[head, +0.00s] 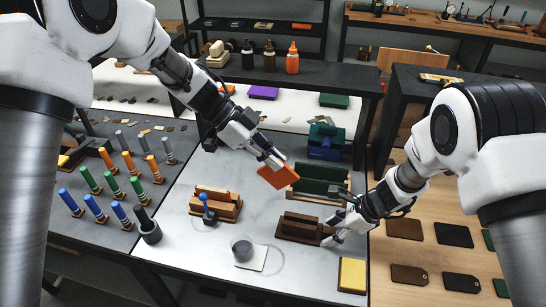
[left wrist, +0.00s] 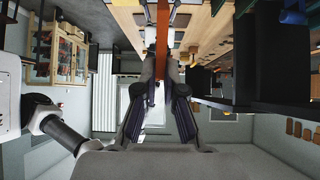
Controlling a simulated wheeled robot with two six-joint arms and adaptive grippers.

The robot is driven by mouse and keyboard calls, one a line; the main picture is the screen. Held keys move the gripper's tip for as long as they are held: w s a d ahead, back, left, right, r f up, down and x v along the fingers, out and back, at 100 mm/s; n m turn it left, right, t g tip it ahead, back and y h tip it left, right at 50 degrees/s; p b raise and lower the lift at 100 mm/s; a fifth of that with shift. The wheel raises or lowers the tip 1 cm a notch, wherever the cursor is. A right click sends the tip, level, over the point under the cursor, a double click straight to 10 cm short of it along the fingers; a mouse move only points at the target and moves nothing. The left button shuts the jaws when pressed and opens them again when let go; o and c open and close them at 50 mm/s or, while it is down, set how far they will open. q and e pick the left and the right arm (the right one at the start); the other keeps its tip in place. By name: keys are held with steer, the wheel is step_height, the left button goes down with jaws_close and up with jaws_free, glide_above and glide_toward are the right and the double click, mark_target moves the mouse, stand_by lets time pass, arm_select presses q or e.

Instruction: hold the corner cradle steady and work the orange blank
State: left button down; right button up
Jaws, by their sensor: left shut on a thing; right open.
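The orange blank (head: 277,177) is a thin, flat orange piece, held tilted above the white worktop. My left gripper (head: 275,163) is shut on its upper edge. In the left wrist view the blank (left wrist: 163,28) shows edge-on between the fingertips (left wrist: 162,58). A dark brown slotted holder (head: 302,227), which looks like the corner cradle, stands on the worktop in front of and to the right of the blank. My right gripper (head: 335,232) is open at the holder's right end, low over the worktop. I cannot tell whether it touches the holder.
A green-backed wooden holder (head: 322,182) stands close right of the blank, with a blue-green box (head: 326,141) behind. A light wooden holder (head: 215,205), a blue-knobbed stamp (head: 208,210) and a grey cylinder (head: 243,250) stand left and front. A yellow block (head: 352,274) lies front right.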

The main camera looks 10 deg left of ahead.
arm_select(q)
steer(key=shift+s, duration=0.15)
arm_select(e)
steer(key=v, duration=1.2)
steer(key=shift+f, duration=0.15)
